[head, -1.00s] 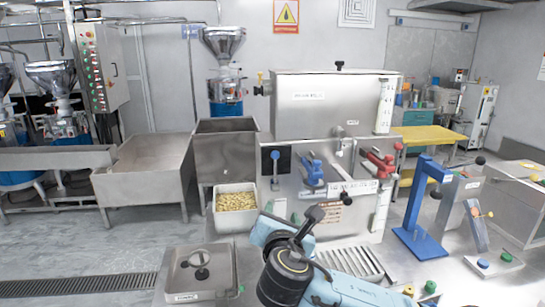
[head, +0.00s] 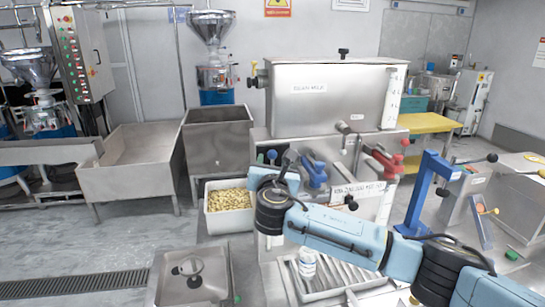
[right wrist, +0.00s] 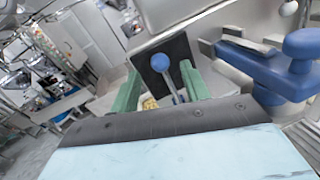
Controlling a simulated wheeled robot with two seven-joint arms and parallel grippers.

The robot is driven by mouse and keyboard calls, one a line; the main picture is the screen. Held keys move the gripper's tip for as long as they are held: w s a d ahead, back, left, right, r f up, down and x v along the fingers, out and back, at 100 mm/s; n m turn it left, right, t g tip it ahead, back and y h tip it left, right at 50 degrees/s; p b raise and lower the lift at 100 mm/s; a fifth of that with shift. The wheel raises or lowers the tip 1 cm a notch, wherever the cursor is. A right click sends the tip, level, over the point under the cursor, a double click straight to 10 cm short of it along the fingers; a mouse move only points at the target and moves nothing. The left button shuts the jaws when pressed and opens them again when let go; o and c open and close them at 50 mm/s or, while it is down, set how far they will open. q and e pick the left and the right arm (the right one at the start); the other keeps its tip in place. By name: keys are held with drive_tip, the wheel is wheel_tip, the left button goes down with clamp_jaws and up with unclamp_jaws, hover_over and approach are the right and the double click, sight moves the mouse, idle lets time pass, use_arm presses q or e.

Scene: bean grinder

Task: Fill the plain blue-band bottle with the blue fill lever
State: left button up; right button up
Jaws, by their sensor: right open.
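My right gripper (head: 286,162) is raised at the front of the steel filling machine. In the right wrist view its two green fingers (right wrist: 160,88) are open. A lever with a blue ball knob (right wrist: 160,62) shows between and beyond them, in front of a dark plate; contact cannot be told. The blue knob also shows in the head view (head: 272,155). Beside it, to the right, is a blue valve-like part (head: 314,172), large in the right wrist view (right wrist: 290,66). A small whitish bottle (head: 307,262) stands on the ribbed tray below; its band is too small to read.
A red valve-like part (head: 384,162) sits right of the blue one. A white bin of beans (head: 228,212) stands left of the machine. A blue press-like stand (head: 418,195) is at right. A steel lidded box (head: 192,272) is at front left. My right arm crosses the lower right.

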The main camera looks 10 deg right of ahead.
sight(273, 156)
drive_tip(key=shift+w+d, duration=0.2)
drive_tip(key=shift+w, duration=0.9)
drive_tip(key=shift+w+d, duration=0.15)
drive_tip(key=shift+w, duration=0.45)
clamp_jaws()
